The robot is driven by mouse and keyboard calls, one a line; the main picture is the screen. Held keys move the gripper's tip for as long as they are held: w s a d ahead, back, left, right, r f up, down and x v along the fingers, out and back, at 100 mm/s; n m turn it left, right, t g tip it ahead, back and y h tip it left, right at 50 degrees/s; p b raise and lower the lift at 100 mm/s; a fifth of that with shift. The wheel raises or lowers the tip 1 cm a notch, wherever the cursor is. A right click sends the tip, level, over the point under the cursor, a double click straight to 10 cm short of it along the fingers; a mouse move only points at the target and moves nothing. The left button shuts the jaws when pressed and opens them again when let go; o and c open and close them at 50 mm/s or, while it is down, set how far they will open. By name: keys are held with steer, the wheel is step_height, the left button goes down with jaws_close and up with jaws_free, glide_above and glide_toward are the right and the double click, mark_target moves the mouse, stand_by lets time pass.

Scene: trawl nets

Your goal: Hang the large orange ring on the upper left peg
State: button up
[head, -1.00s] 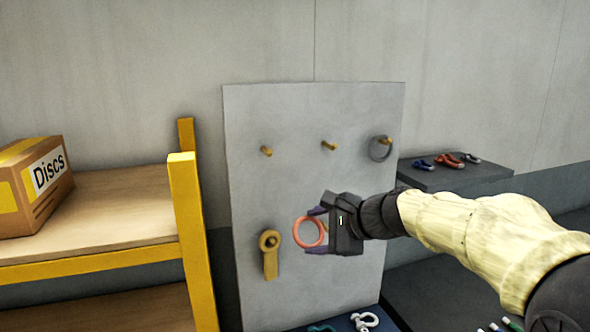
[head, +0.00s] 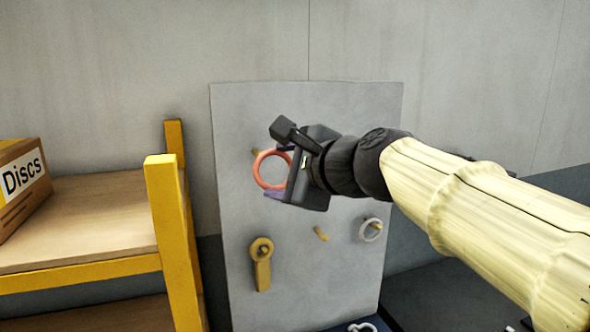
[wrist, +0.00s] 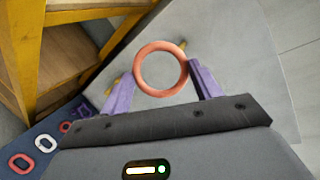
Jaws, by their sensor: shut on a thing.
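The orange ring (head: 257,171) is held in my gripper (head: 279,171), in front of the upper left part of the grey peg board (head: 235,210). The upper left peg (head: 254,152) shows just beside the ring's upper left edge in the head view; I cannot tell whether the ring is around it. In the wrist view the ring (wrist: 138,68) sits between the two purple fingers. My gripper and arm hide the upper middle and upper right pegs.
A yellow tag (head: 263,275) hangs on the lower left peg. The lower middle peg (head: 321,233) is bare. A pale ring (head: 362,230) hangs on the lower right peg. A yellow-framed shelf (head: 165,215) with a "Discs" box (head: 22,178) stands left.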

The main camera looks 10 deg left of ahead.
steer(key=shift+w+a, duration=0.1)
steer(key=shift+w+a+f+p, duration=0.35)
steer(key=shift+w+a, duration=0.6)
steer(key=shift+w, duration=0.65)
steer(key=shift+w+a+f+p, duration=0.3)
steer(key=shift+w+a, duration=0.65)
steer(key=shift+w, duration=0.6)
steer(key=shift+w+a+f+p, duration=0.35)
steer(key=shift+w+a, duration=0.6)
steer(key=shift+w, duration=0.65)
steer(key=o, duration=1.1)
steer(key=shift+o, duration=0.2)
steer(key=shift+s, duration=0.1)
steer(key=b+v, duration=0.4)
steer(key=v, duration=1.3)
steer(key=shift+d, duration=0.2)
